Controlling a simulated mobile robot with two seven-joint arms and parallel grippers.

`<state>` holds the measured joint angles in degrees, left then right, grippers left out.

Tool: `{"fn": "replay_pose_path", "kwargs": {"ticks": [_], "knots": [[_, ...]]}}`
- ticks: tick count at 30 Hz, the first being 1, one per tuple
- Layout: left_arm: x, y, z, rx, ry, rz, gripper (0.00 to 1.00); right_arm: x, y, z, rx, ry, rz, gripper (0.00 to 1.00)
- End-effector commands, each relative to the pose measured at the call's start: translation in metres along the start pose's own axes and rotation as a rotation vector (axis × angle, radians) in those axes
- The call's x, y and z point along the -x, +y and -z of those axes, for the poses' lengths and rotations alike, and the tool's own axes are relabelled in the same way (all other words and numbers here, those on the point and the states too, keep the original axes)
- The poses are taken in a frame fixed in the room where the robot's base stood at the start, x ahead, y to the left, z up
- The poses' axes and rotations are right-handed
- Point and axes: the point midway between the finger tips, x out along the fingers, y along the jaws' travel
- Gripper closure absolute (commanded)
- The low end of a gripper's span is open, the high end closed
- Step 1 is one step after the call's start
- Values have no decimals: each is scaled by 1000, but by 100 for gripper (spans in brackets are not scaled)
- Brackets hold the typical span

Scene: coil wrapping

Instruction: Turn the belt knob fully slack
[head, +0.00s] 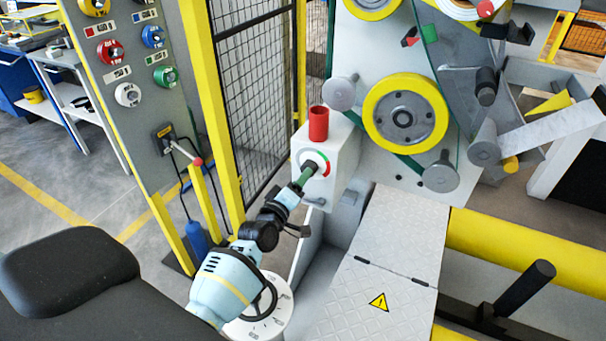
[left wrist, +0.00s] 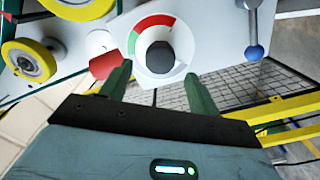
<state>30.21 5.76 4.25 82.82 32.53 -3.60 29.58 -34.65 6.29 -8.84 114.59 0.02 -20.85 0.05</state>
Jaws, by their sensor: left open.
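The belt knob (head: 311,166) is a small dark round knob on the front of a white box (head: 345,160). Around it is a dial with a green and a red arc. In the left wrist view the knob (left wrist: 160,57) sits in the middle of the dial (left wrist: 153,22), just beyond my fingertips. My left gripper (head: 304,176) reaches up to the box from below. It also shows in the left wrist view (left wrist: 160,75), with its two green fingers apart, one on each side of the knob's lower part. I cannot tell whether they touch it. My right gripper is not in view.
A red cylinder (head: 318,124) stands on top of the box. Yellow-rimmed rollers (head: 438,112) and a belt are to its right. A wire fence (head: 255,75) with yellow posts is behind. A grey control panel (head: 130,100) is at the left, a treadplate cover (head: 370,285) below.

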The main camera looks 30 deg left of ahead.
Motion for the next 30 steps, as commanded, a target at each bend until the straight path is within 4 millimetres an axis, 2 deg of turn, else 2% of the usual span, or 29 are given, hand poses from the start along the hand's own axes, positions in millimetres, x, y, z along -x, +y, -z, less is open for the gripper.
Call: {"fn": "replay_pose_path", "kwargs": {"ticks": [3,8,30], "knots": [[14,0,0,1,0,0,39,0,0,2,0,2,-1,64],[24,0,0,1,1,0,39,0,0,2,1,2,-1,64],[25,0,0,1,0,0,39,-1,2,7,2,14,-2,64]]}}
